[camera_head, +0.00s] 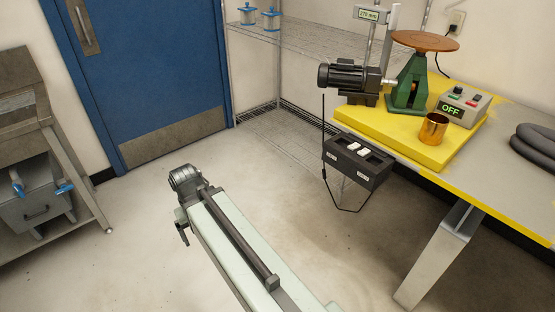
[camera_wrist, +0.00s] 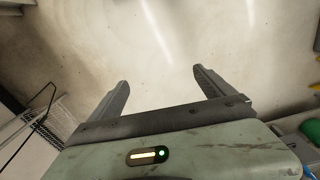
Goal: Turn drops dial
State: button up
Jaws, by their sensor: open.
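No part that I can make out for sure as the drops dial shows in either view. A black control box (camera_head: 357,160) with two white switches and small unreadable labels sits at the table's near left edge. A grey box (camera_head: 464,105) on the yellow platform reads OFF and has red and green buttons. My gripper (camera_wrist: 161,82) is open and empty in the wrist view, with bare floor beyond its fingers. In the head view my arm reaches over open floor, left of the table and apart from both boxes.
The table (camera_head: 510,175) holds a yellow platform (camera_head: 400,132) with a black motor (camera_head: 350,78), a green stand (camera_head: 408,88) with a round brown top, and a copper cup (camera_head: 433,129). A black hose (camera_head: 538,142) lies right. A wire shelf (camera_head: 285,38) stands behind. Floor between is clear.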

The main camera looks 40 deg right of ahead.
aim_at(457, 89)
jog(key=z, duration=2.4)
